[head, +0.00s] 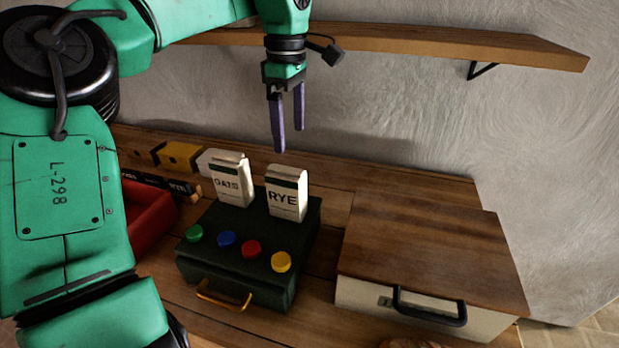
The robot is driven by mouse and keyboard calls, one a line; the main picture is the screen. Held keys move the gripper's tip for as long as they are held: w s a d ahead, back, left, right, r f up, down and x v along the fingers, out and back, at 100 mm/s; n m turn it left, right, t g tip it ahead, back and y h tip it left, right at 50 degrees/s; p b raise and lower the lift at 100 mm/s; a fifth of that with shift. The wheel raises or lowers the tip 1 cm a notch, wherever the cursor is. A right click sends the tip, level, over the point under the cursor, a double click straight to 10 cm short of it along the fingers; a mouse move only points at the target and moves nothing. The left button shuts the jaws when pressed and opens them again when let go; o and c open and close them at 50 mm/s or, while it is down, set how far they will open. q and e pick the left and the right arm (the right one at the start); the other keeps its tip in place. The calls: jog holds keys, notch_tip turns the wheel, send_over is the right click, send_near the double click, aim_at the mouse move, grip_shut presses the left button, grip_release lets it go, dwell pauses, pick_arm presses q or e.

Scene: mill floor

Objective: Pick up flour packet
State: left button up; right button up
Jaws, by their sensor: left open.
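Two white flour packets with dark bands stand upright on a dark green box (240,264). The left packet (232,180) is labelled OATS and the right packet (287,194) is labelled RYE. My left gripper (290,138) points down with its two purple fingers apart and nothing between them. It shows above the RYE packet in the picture, near the wall side; its exact depth over the packet is hard to tell. My right gripper is not in view.
The green box has several coloured knobs and an orange handle (224,297). A wood-topped case (425,250) stands at right. A red tray (150,218) and small boxes, one yellow (179,156), are at left. A wooden shelf (430,42) juts from the wall.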

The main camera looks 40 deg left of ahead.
aim_at(284, 172)
pick_arm(q)
jog(key=s+f, duration=0.2)
jog(key=f, duration=0.1)
jog(key=s+f, duration=0.1)
jog(key=f, duration=0.1)
jog(key=shift+a+f, duration=0.15)
jog(key=shift+f, duration=0.1)
jog(key=f, duration=0.1)
jog(key=w+f, duration=0.1)
jog(key=shift+f+p, duration=0.35)
jog(key=shift+p, duration=0.05)
notch_tip(284, 172, down, 4)
jog(key=shift+f+p, duration=0.15)
jog(key=shift+p, duration=0.65)
jog(key=shift+f, duration=0.4)
jog(key=c, duration=0.5)
jog(key=shift+w, duration=0.1)
jog(key=c, duration=1)
grip_shut()
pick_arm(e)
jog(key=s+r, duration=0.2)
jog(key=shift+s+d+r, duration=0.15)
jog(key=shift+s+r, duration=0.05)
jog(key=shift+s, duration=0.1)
pick_arm(q)
jog(key=shift+r, duration=0.1)
